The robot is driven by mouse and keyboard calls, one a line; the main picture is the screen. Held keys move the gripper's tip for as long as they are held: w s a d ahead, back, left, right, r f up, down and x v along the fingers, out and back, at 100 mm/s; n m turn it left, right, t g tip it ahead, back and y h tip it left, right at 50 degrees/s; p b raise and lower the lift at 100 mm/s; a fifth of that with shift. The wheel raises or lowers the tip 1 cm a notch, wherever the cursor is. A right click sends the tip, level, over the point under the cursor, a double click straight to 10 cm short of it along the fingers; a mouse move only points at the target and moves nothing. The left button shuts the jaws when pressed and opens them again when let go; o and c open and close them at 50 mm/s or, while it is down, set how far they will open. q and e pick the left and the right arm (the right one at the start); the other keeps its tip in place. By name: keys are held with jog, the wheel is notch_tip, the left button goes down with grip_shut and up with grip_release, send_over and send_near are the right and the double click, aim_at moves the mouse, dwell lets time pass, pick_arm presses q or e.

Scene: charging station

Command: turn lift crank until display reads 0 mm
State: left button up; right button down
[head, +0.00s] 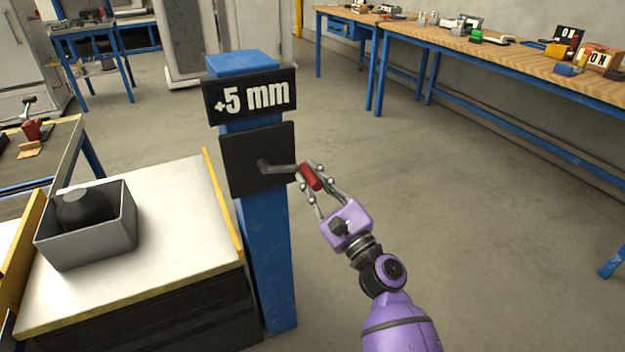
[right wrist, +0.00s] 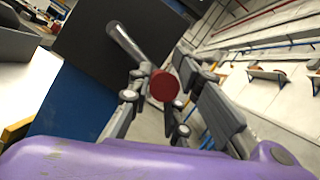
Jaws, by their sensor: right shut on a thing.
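The display (head: 250,95) near the top of a blue post reads "+5 mm". Below it, a black plate (head: 248,158) carries the lift crank, whose grey arm (head: 281,168) points right from its hub. The crank's red handle (head: 312,178) is at the arm's outer end. My purple right gripper (head: 312,187) is shut on the red handle, to the right of the post. In the right wrist view the red handle (right wrist: 164,86) sits between the fingers, seen end-on, with the crank arm (right wrist: 126,42) running up left to the plate. My left gripper is in neither view.
A white-topped platform (head: 150,240) with yellow edges stands left of the blue post (head: 266,260). On it a grey bin (head: 88,243) holds a dark rounded object. A long wooden workbench (head: 480,50) with small items is at the back right. The floor right of the post is clear.

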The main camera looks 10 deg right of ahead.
jog(key=shift+s+a+r, duration=0.1)
jog(key=shift+a+r, duration=0.25)
jog(key=shift+r, duration=0.05)
jog(key=c, duration=1.7)
grip_release()
jog(key=shift+c, duration=0.2)
jog(key=shift+s+d+f, duration=0.1)
jog(key=shift+d+f, duration=0.05)
jog(key=shift+f, duration=0.05)
jog(key=shift+s+d+f, duration=0.15)
jog(key=shift+s+d, duration=0.05)
jog(key=shift+s, duration=0.05)
jog(key=v, duration=1.1)
jog(key=shift+a, duration=0.1)
